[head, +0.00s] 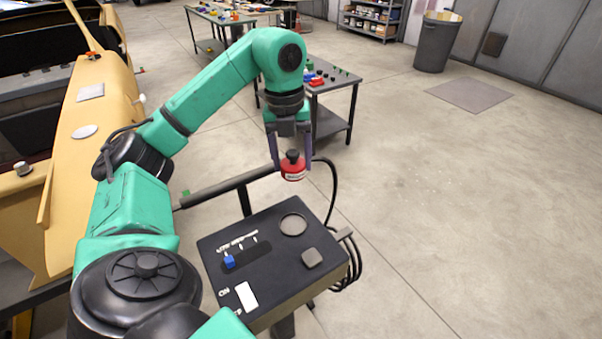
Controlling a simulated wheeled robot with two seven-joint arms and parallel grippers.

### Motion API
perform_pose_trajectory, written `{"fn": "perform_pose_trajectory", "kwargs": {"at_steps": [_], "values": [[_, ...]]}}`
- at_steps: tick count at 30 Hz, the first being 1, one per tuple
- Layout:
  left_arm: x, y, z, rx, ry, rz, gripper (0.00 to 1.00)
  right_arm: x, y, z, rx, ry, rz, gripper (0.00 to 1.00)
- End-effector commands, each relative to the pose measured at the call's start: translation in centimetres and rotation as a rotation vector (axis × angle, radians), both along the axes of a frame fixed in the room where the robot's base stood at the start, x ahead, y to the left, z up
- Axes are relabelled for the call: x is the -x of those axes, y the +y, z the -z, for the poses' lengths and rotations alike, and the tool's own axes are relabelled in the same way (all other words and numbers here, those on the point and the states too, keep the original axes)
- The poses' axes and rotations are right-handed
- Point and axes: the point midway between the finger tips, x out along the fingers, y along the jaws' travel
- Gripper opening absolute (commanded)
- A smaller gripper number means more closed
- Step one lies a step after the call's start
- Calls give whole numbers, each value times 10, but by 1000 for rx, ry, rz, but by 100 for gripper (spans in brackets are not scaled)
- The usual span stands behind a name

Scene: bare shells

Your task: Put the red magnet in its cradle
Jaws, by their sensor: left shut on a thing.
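The red magnet (293,172) is a short red disc with a black knob on top and a pale label on its side. My left gripper (291,165) points down and is shut on the red magnet, one finger on each side. It holds the magnet in the air above the far edge of a black control box (270,283). A round, shallow ringed recess (293,224) is in the box top, below the magnet in the picture; it looks empty and may be the cradle. My right gripper is not in view.
The box top also has a blue slider (229,262), a white switch (246,297) and a square grey pad (312,258). Black cables (347,250) hang at its right. A table (335,88) with small coloured parts stands behind. The floor to the right is open.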

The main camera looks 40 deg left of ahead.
Motion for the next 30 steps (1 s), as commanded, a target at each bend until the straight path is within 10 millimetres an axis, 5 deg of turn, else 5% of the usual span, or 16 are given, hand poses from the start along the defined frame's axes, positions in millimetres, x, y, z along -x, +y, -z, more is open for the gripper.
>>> {"fn": "perform_pose_trajectory", "kwargs": {"at_steps": [5, 13, 30], "values": [[3, 6, 0, 1, 2, -124, 0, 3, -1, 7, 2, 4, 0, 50], [4, 6, 61, 1, 6, -122, 0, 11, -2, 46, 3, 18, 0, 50], [4, 6, 160, 0, 5, -121, 0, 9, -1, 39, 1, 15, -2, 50]]}}
